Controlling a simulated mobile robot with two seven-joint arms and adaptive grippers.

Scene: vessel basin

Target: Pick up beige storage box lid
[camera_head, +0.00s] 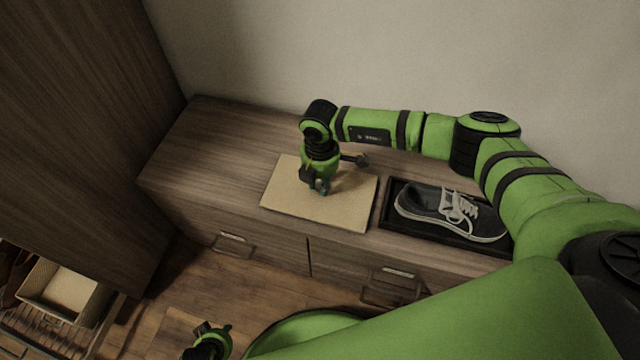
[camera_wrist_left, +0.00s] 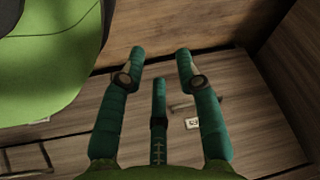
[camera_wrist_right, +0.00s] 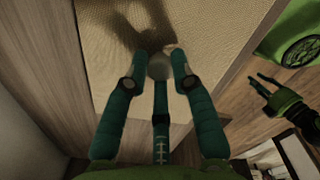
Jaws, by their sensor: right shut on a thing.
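The beige storage box lid (camera_head: 350,210) is a flat, square, woven-looking panel on top of the wooden cabinet. My right gripper (camera_head: 320,187) is over its middle, pointing down. In the right wrist view, the fingers of my right gripper (camera_wrist_right: 160,68) close around a small round knob (camera_wrist_right: 159,66) on the lid (camera_wrist_right: 200,25). I cannot tell whether the lid is clear of the cabinet top. My left gripper (camera_head: 212,342) is low at the bottom of the head view. In the left wrist view its fingers (camera_wrist_left: 160,62) are spread and empty.
A dark tray (camera_head: 388,222) holding a grey sneaker (camera_head: 440,207) is just right of the lid. The cabinet top (camera_head: 215,140) is bare on the left. An open beige box (camera_head: 62,290) stands on a slatted rack at lower left. A tall wooden cupboard (camera_head: 80,110) rises at left.

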